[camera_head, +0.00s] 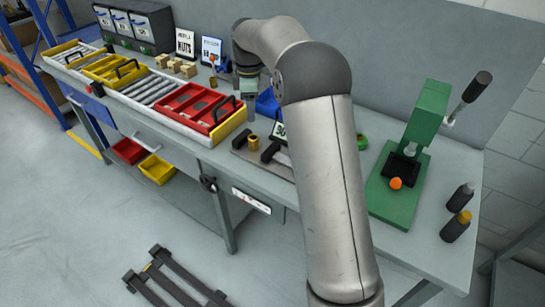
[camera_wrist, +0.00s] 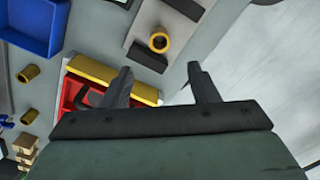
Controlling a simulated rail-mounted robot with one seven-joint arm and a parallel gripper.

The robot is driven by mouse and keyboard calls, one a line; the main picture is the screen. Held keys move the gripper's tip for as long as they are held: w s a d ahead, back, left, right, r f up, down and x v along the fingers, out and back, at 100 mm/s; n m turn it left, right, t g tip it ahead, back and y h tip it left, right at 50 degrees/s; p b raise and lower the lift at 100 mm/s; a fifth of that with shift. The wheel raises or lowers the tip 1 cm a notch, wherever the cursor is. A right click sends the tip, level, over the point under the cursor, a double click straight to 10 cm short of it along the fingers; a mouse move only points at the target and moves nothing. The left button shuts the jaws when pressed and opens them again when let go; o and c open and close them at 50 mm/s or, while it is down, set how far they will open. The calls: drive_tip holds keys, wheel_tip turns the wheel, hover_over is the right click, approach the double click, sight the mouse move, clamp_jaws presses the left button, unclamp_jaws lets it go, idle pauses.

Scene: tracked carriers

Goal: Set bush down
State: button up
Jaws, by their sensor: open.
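A brass-yellow bush (camera_head: 253,141) stands on a grey fixture plate (camera_head: 241,154) on the workbench, beside a black block. In the wrist view the bush (camera_wrist: 158,42) shows as a ring with a dark bore, on the plate (camera_wrist: 141,30). My gripper (camera_wrist: 160,78) is open, with nothing between its two dark fingers. The bush lies beyond the fingertips in that picture, apart from them. In the head view my gripper (camera_head: 248,88) is partly hidden by my arm, above the bench near the red tray's end.
A red tray with a yellow end (camera_head: 228,122) lies left of the plate; it also shows under my fingers (camera_wrist: 100,72). A blue bin (camera_wrist: 28,25) and loose brass bushes (camera_wrist: 28,73) are near. A green press (camera_head: 425,125) with an orange ball stands right.

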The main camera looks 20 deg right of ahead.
drive_tip(key=s+r+m, duration=0.3)
drive_tip(key=s+m, duration=0.4)
drive_tip(key=s, duration=1.2)
drive_tip(key=s+f+m, duration=0.3)
drive_tip(key=s+m, duration=0.1)
drive_tip(key=s, duration=0.6)
drive_tip(key=s+f+m, duration=0.3)
drive_tip(key=s, duration=0.6)
drive_tip(key=shift+s+a+m, duration=0.3)
drive_tip(key=shift+s+m, duration=0.05)
drive_tip(key=shift+m, duration=0.05)
